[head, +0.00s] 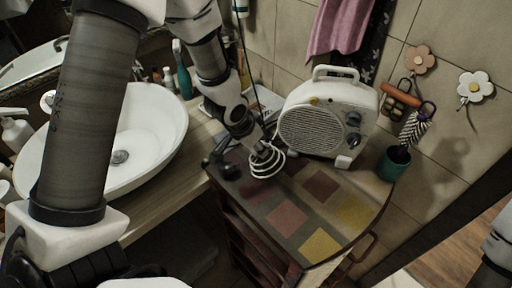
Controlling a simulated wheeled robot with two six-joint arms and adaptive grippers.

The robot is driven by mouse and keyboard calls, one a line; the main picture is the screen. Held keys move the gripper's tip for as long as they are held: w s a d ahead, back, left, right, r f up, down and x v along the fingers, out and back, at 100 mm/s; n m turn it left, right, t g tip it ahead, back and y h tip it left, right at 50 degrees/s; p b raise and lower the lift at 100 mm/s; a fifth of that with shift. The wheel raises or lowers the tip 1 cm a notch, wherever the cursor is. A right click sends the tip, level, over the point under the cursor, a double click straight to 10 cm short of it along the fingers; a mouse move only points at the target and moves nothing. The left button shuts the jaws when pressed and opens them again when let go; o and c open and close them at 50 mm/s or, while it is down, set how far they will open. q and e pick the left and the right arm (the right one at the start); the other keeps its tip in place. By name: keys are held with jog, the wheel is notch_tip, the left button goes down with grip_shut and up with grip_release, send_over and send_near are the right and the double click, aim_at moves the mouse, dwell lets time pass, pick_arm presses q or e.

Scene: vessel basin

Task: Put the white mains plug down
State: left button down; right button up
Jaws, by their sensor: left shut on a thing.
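My left gripper (250,158) is over the left part of a small cabinet top, in front of the white fan heater (318,118). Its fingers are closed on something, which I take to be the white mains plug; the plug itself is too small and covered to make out. A loose coil of white cable (267,171) shows right at the fingers, close above or on the patchwork top (287,217). I cannot tell whether the plug touches the top. My right gripper is out of the picture.
A white basin (150,140) is on the counter at left, with bottles (182,75) behind it. A dark green pot (393,163) stands at the cabinet's right edge. Flower hooks (474,86) are on the tiled wall. The front of the patchwork top is clear.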

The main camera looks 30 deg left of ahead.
pick_arm(q)
jog(key=shift+w+a+f, duration=0.25)
jog(key=shift+w, duration=0.15)
jog(key=shift+s+d+f+b, duration=0.1)
jog(key=shift+s+f+b, duration=0.1)
jog(key=shift+s+b, duration=0.15)
jog(key=shift+w+f, duration=0.15)
jog(key=c, duration=0.8)
grip_release()
jog(key=shift+o, duration=0.2)
pick_arm(e)
jog(key=shift+w+a+f, duration=0.1)
jog(key=shift+w+f, duration=0.1)
jog(key=shift+f, duration=0.15)
